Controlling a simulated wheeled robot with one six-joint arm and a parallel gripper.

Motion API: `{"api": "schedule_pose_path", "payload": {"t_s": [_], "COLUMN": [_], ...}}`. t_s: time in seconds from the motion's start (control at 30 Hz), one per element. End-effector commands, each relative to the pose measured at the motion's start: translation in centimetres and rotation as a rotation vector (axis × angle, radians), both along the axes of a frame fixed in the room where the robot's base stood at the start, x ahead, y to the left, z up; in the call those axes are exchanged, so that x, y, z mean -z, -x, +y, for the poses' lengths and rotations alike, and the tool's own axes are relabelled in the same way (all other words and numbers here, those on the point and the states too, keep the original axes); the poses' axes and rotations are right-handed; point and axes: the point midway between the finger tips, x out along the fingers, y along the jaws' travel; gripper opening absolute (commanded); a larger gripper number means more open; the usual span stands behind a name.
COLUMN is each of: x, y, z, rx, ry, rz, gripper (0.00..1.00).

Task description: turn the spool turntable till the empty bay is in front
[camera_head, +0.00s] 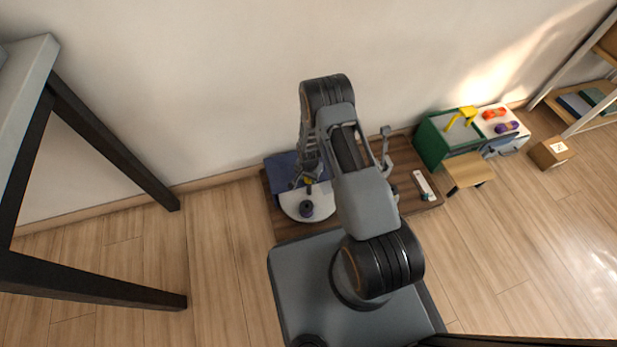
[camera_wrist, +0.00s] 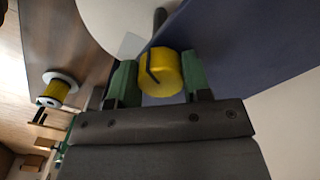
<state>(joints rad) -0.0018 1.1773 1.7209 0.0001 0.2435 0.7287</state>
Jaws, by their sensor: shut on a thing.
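The spool turntable (camera_head: 290,207) is a pale round disc on a dark wooden board, partly hidden by my arm. The disc's pale surface also shows at the top of the wrist view (camera_wrist: 105,18). My gripper (camera_head: 309,180) is over the far part of the disc. In the wrist view its green fingers (camera_wrist: 160,82) are shut on a yellow cylinder (camera_wrist: 165,82) with a dark bent bar across it; I cannot tell whether it is a spool or a knob. The empty bay cannot be made out.
A blue panel (camera_wrist: 235,45) stands close beside the gripper. A yellow spool with white flanges (camera_wrist: 57,90) is left in the wrist view. The wooden board (camera_head: 410,202) lies by the wall. A green box (camera_head: 428,145) stands right; a dark-legged table (camera_head: 110,140) stands left.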

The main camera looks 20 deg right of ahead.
Motion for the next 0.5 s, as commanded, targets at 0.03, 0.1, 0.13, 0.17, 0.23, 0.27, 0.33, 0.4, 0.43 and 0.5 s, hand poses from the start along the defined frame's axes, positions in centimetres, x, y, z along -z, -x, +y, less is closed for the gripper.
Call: {"api": "schedule_pose_path", "payload": {"t_s": [0.03,0.1,0.13,0.17,0.23,0.27,0.33,0.4,0.43,0.5], "x": [-0.03,-0.03,-0.03,-0.03,-0.03,-0.03,-0.03,-0.03,-0.03,-0.03], "y": [-0.06,-0.08,-0.08,-0.08,-0.09,-0.10,-0.10,-0.12,-0.13,-0.13], "z": [-0.01,0.00,0.00,0.00,0.01,0.02,0.03,0.03,0.04,0.04], "rx": [0.022,0.057,0.073,0.087,0.123,0.138,0.173,0.207,0.223,0.258], "ry": [0.000,0.000,0.000,0.000,0.000,0.000,0.000,0.000,0.000,0.000], "rz": [-0.001,-0.001,-0.001,-0.001,-0.001,-0.001,-0.001,-0.001,-0.001,-0.001], "gripper": [0.02,0.02,0.02,0.02,0.02,0.02,0.02,0.02,0.02,0.02]}}
